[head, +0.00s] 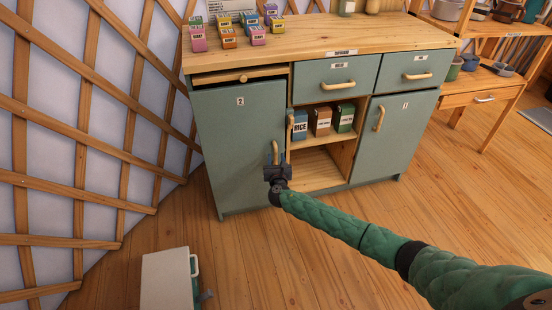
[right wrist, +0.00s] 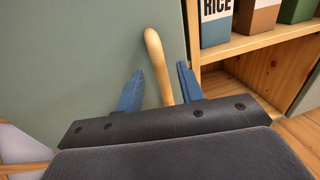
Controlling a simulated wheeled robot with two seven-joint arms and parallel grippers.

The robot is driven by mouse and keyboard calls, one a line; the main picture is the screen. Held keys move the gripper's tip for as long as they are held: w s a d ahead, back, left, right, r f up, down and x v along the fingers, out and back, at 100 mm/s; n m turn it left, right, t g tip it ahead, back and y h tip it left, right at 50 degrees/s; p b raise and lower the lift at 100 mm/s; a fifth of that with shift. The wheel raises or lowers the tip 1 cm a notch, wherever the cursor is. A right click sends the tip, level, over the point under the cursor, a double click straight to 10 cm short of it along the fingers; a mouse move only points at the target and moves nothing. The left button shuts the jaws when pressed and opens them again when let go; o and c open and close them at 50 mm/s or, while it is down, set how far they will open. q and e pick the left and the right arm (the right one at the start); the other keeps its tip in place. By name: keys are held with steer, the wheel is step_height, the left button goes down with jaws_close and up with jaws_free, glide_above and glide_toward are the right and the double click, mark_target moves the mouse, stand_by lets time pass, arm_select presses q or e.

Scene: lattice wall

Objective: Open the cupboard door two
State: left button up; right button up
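Cupboard door two (head: 235,125) is a grey-green panel marked "2" at the left of the cupboard, and it looks closed. Its light wooden handle (head: 275,150) is upright near the door's right edge. My right gripper (head: 278,162) is at the handle's lower part. In the right wrist view the blue fingers (right wrist: 159,88) stand open on either side of the handle (right wrist: 156,58), with gaps visible on both sides. The handle's lower end is hidden behind the gripper body. My left gripper is not in view.
Right of the door, open shelves hold a rice box (head: 300,126) and other boxes. Door one (head: 400,135) is farther right. Small coloured boxes stand on the worktop (head: 320,40). A lattice wall (head: 75,120) rises at left. A white box (head: 166,280) stands on the floor in front.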

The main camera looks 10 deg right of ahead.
steer(key=shift+w+d, duration=0.1)
steer(key=shift+w, duration=0.6)
jaws_close()
